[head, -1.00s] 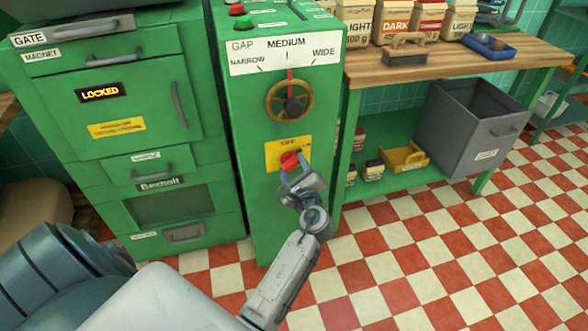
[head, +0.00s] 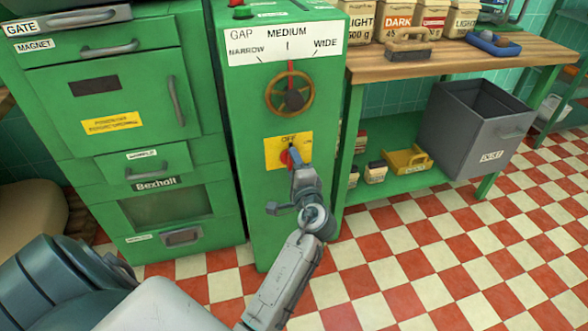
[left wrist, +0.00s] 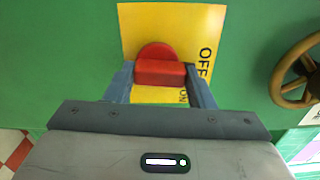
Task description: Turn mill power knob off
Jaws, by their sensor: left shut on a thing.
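The red power knob (head: 285,158) sits on a yellow plate (head: 271,153) marked OFF at the top, on the front of the green mill. My left gripper (head: 294,160) is shut on the knob and hides much of it in the head view. In the left wrist view, the knob (left wrist: 158,70) lies between the two fingers of my left gripper (left wrist: 160,80). Its raised bar runs sideways there, in line with the OFF lettering. The ON lettering is partly hidden by a finger. My right gripper is not in view.
A handwheel (head: 290,96) with a red pointer is above the plate, under the gap scale (head: 287,45). A green cabinet (head: 110,120) stands left. A wooden bench (head: 460,58) and a grey bin (head: 475,128) are right. The checkered floor right of my arm is clear.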

